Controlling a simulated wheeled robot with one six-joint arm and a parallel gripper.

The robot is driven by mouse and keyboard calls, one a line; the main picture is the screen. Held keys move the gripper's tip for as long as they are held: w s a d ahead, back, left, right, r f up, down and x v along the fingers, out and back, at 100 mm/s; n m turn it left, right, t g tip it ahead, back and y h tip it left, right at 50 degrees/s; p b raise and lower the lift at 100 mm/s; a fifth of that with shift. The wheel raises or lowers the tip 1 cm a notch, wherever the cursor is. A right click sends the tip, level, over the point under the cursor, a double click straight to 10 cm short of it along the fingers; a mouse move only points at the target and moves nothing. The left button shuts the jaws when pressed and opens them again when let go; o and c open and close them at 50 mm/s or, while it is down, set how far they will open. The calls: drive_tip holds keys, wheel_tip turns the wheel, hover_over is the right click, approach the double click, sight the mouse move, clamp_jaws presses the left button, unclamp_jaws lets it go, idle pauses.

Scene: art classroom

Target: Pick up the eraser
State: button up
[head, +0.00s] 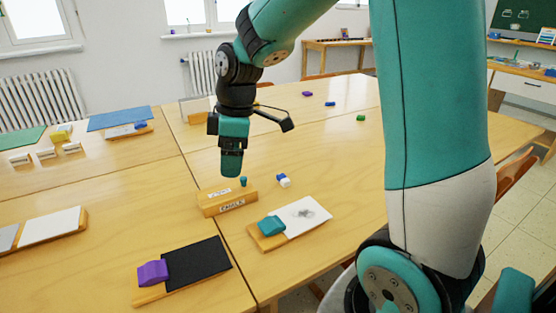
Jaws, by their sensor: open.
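A small white-and-blue block (284,181), which looks like an eraser, lies on the table right of the chalk box. A teal block (271,225) rests on a white drawing board, and a purple block (152,272) rests on a black board; these may be erasers too. I cannot tell which one is meant. My gripper (231,170) points down above the table, behind the chalk box and left of the white-and-blue block. It is open and appears empty, touching none of these blocks. The gap between its fingers is hard to see from this side.
The wooden box labelled CHALK (229,203) stands close below my gripper, with a small teal piece (243,181) at it. Blue (118,117) and green mats lie on the left table. Small coloured blocks lie at the back. Table between is clear.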

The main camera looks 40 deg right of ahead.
drive_tip(key=w+d+r+n+h+p, duration=0.15)
drive_tip(key=w+d+p, duration=0.3)
drive_tip(key=d, duration=0.85)
drive_tip(key=n+g+p, duration=0.1)
drive_tip(key=n+p, duration=0.1)
hover_over(285, 177)
drive_tip(key=f, duration=1.3)
drive_tip(key=shift+w+d, duration=0.2)
drive_tip(key=shift+s+a+f, duration=0.1)
drive_tip(key=shift+f, duration=1.4)
drive_tip(key=shift+s+a+f, duration=0.1)
drive_tip(key=shift+f, duration=1.4)
drive_tip(key=c, duration=1)
wheel_tip(285, 177, up, 20)
drive_tip(key=shift+o, duration=0.3)
